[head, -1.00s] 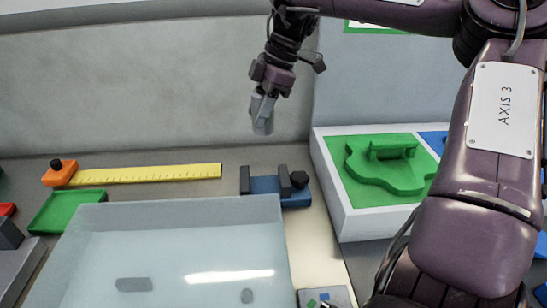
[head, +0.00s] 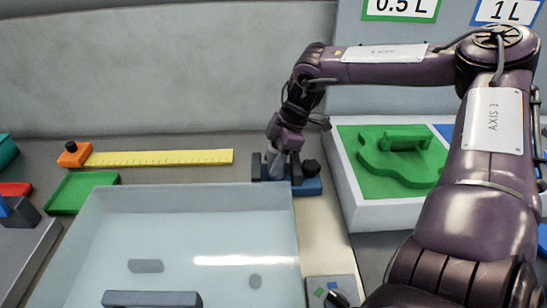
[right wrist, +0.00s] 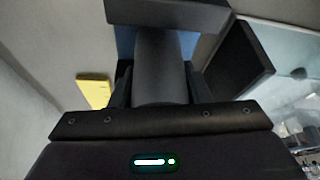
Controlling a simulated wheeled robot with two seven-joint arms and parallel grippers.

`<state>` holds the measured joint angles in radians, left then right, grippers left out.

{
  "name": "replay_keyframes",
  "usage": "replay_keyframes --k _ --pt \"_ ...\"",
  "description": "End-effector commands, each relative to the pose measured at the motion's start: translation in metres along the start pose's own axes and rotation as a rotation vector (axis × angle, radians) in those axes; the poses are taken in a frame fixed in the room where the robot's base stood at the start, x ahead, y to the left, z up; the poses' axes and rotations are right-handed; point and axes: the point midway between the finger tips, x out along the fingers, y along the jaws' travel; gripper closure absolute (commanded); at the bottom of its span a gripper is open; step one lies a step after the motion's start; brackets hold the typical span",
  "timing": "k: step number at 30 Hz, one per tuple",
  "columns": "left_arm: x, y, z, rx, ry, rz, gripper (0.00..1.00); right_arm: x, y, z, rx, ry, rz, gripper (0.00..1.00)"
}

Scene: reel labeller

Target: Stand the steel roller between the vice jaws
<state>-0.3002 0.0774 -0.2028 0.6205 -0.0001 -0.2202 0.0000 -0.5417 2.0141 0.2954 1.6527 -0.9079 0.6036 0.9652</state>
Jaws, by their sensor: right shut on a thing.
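The small vice (head: 308,187) has a blue body, dark jaws and a dark knob. It stands just behind the clear tray in the head view. My right gripper (head: 280,152) points down right above it, shut on the grey steel roller (head: 274,165). The roller looks roughly upright, its lower part at the jaws. In the right wrist view the roller (right wrist: 162,65) sits between my fingers, with one dark vice jaw (right wrist: 165,12) beyond it and another dark block (right wrist: 240,65) to the right. I cannot tell whether the roller's bottom touches the vice. My left gripper is not in view.
A large translucent tray (head: 200,220) fills the front middle. A yellow ruler (head: 160,158) with an orange end block lies left of the vice, near a green tray (head: 80,188). A white box with a green shaped insert (head: 395,160) stands close on the right.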

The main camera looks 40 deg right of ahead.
Motion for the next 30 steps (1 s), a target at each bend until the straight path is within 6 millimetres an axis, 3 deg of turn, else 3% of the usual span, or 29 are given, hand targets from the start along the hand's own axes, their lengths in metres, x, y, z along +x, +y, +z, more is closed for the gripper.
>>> replay_keyframes --k 11,12,16,25,30 --pt "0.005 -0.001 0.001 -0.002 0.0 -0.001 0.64 0.004 0.001 0.001 -0.002 0.002 0.003 0.92" --pt "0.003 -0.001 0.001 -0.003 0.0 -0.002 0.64 0.003 0.0 0.001 -0.001 0.001 0.001 0.52" --pt "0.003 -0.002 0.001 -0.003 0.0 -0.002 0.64 0.003 0.0 0.001 -0.001 0.001 0.001 0.35" --pt "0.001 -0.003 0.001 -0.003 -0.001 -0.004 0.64 0.001 0.0 0.0 -0.001 0.001 0.001 0.35" --pt "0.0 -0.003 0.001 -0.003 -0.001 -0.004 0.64 -0.015 0.002 -0.001 -0.001 0.002 0.007 0.35"
